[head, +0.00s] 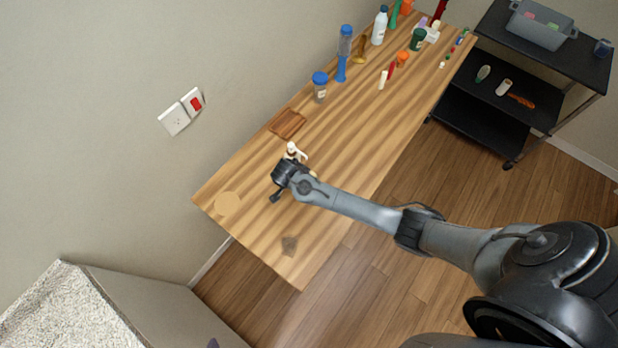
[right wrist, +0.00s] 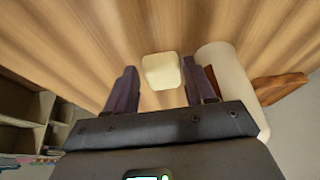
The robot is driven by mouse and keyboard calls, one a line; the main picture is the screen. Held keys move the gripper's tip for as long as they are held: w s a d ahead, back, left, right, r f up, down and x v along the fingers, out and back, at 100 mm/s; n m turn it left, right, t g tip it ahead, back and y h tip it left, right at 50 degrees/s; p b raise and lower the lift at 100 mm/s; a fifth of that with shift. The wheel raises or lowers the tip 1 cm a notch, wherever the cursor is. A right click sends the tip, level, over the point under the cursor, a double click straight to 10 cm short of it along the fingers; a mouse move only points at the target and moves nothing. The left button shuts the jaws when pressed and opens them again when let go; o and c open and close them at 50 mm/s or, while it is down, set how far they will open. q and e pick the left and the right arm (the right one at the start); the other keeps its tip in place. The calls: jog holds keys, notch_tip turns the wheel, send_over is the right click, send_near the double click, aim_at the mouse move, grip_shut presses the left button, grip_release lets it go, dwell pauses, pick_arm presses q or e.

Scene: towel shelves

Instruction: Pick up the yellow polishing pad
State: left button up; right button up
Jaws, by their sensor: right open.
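The yellow polishing pad (right wrist: 161,71) shows in the right wrist view as a pale yellow block with rounded corners, over the wooden table. My right gripper (right wrist: 160,66) is open, with one dark finger on each side of the pad in that view. Gaps show between the pad and both fingers. In the head view my right gripper (head: 279,188) is low over the near half of the table, and I cannot clearly make out the pad there. My left gripper is not in view.
A white bottle (head: 291,149) stands close beside my right gripper. A brown wooden board (head: 287,124) lies behind it. Blue-capped jar (head: 320,87) and several bottles crowd the far end.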

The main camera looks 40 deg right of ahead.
jog(key=shift+x, duration=0.8)
jog(key=c, duration=0.7)
jog(key=shift+r, duration=0.15)
